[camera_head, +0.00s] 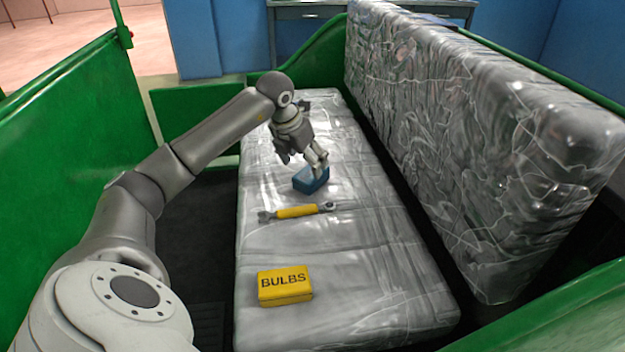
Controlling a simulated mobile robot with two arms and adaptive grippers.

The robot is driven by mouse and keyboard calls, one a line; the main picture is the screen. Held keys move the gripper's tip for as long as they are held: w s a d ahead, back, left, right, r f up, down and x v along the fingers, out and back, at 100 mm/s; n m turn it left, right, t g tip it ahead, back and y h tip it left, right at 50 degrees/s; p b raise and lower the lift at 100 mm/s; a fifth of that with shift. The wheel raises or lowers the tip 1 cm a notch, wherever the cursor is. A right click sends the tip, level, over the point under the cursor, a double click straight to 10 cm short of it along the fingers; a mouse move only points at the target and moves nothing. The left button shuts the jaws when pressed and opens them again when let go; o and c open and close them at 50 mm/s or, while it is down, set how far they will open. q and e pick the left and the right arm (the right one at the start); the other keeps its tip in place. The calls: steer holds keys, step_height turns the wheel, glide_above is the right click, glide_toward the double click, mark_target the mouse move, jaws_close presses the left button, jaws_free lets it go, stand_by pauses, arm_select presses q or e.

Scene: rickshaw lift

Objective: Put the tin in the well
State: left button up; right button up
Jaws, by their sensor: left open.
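A small blue box (311,180), which looks like the tin, sits on the silver plastic-wrapped seat (350,265) towards its far half. My left gripper (304,161) is open just above it, one finger overlapping the box's top edge in the picture; whether they touch I cannot tell. A yellow box marked BULBS (285,286) lies at the near end of the seat. The dark floor recess (200,225) left of the seat looks like the well; my left arm hides part of it. My right gripper is out of view.
A yellow-handled wrench (298,211) lies across the seat between the two boxes. A tall wrapped backrest (470,140) bounds the seat on the right. Green side panels (75,125) enclose the space. The seat is bare between wrench and BULBS box.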

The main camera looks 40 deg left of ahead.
mark_target(310, 172)
arm_select(q)
steer(key=x, duration=0.5)
steer(key=shift+w+d+f+b, duration=0.15)
steer(key=shift+w+f+b, duration=0.1)
steer(key=shift+b, duration=0.1)
steer(key=shift+w+f, duration=0.15)
steer(key=shift+f, duration=0.1)
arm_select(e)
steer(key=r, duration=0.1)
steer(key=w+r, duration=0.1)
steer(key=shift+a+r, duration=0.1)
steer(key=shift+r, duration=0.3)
arm_select(q)
steer(key=shift+f, duration=0.1)
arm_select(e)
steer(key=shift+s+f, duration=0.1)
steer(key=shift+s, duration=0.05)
arm_select(q)
steer(key=shift+f, duration=0.15)
steer(key=c, duration=1.2)
steer(key=shift+c, duration=0.2)
